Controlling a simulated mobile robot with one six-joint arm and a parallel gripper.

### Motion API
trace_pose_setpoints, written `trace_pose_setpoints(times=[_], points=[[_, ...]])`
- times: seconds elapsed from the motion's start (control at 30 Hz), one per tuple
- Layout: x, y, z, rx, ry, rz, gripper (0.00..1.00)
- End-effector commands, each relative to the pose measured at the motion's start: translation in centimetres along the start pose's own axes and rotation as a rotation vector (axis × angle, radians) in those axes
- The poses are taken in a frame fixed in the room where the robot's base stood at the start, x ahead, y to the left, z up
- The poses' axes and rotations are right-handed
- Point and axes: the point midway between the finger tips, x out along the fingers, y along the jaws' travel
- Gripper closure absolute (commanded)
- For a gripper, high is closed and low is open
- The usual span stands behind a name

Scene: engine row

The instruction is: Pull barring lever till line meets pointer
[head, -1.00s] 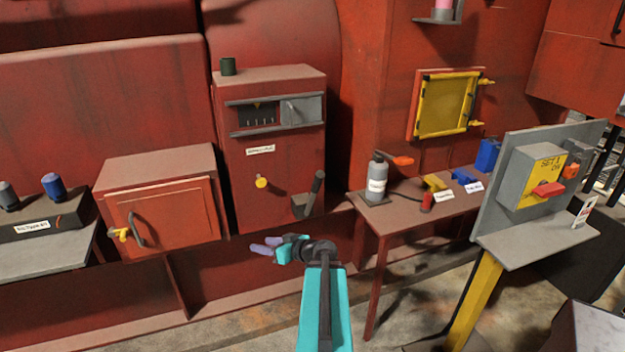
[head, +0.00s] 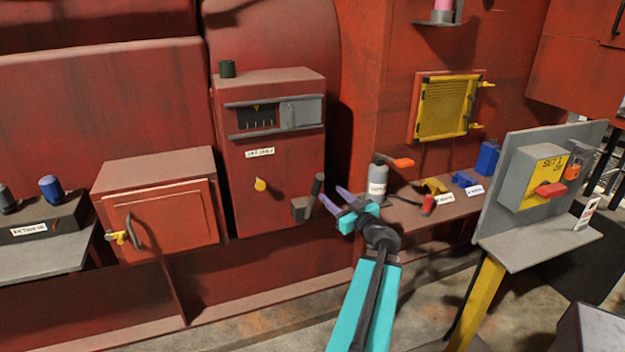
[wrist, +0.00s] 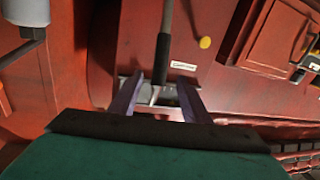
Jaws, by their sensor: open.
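The barring lever (head: 316,189), with a dark grip, rises from a grey block (head: 299,208) low on the right of the red cabinet (head: 270,165). In the wrist view the lever (wrist: 163,50) runs down between my finger lines. My gripper (head: 331,196) is open just right of the lever; whether the lever lies within the jaws in depth is unclear. The fingers also show in the wrist view (wrist: 158,95). The window (head: 252,118) at the cabinet top shows a small pointer (head: 257,107) above several pale marks. Which mark is the line is too small to tell.
A yellow knob (head: 260,184) sits left of the lever. To the right, a red table (head: 405,215) holds a grey bottle (head: 377,182) and small tools. A grey panel (head: 515,180) on a yellow post stands further right. The floor in front is partly free.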

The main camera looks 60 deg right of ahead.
Motion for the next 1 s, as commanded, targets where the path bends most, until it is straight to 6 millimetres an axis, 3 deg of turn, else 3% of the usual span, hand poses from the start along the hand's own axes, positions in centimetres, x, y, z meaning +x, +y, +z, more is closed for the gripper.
trace_pose_setpoints(times=[0.37,1.0], points=[[1.4,0.0,-0.1,0.002,-0.001,-0.002,0.57],[8.5,0.0,-0.1,0.003,-0.001,-0.004,0.57]])
